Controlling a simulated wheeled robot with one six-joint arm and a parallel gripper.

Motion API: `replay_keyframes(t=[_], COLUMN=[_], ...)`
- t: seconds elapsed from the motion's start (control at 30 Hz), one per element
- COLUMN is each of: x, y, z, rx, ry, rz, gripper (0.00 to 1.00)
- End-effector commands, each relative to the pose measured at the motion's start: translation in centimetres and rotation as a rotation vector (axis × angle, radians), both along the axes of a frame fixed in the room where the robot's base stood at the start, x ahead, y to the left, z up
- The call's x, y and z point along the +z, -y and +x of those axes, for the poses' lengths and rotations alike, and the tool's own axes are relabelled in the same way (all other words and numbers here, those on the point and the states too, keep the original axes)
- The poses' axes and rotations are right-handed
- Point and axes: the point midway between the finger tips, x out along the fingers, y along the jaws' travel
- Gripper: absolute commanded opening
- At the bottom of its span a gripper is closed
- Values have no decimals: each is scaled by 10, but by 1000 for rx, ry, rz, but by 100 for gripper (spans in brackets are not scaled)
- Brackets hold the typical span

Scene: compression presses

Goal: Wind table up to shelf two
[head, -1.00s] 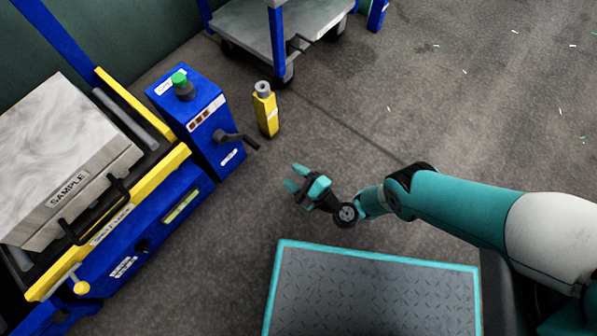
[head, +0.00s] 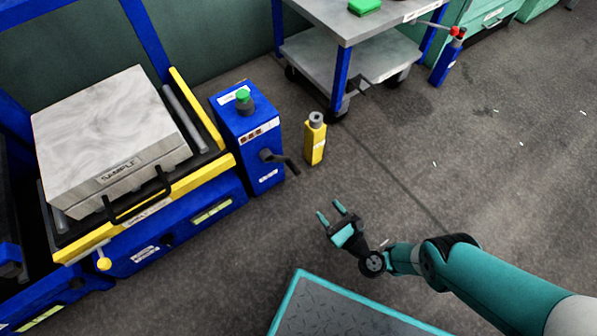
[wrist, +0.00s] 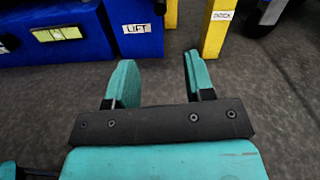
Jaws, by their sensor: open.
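A blue press table (head: 160,232) with yellow edges stands at the left in the head view. A grey block labelled SAMPLE (head: 110,135) rests on its top. A blue control box (head: 247,135) with a green button (head: 243,97) stands at its right end, and a black crank handle (head: 280,160) sticks out of its side. In the wrist view the LIFT label (wrist: 137,28) shows on blue at the top. My gripper (head: 331,212) is open and empty, in front of and to the right of the crank, apart from it. No shelf number is readable.
A yellow post (head: 314,140) stands just right of the control box; its foot shows in the wrist view (wrist: 216,30). A grey cart (head: 365,62) with blue legs stands behind. A small blue stand with a red-tipped lever (head: 448,60) is further right.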

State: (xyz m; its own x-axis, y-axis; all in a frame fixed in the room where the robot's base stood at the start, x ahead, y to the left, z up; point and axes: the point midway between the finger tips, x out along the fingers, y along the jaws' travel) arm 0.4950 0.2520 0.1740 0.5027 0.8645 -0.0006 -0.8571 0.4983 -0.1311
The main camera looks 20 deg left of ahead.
Motion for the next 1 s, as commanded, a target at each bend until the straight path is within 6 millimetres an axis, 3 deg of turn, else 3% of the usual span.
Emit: replay_keyframes(t=[0.33, 1.0], x=[-8, -6], y=[-41, -116], z=[24, 67], rx=[2, 4], ry=[-5, 0], rz=[6, 5], gripper=[48, 48])
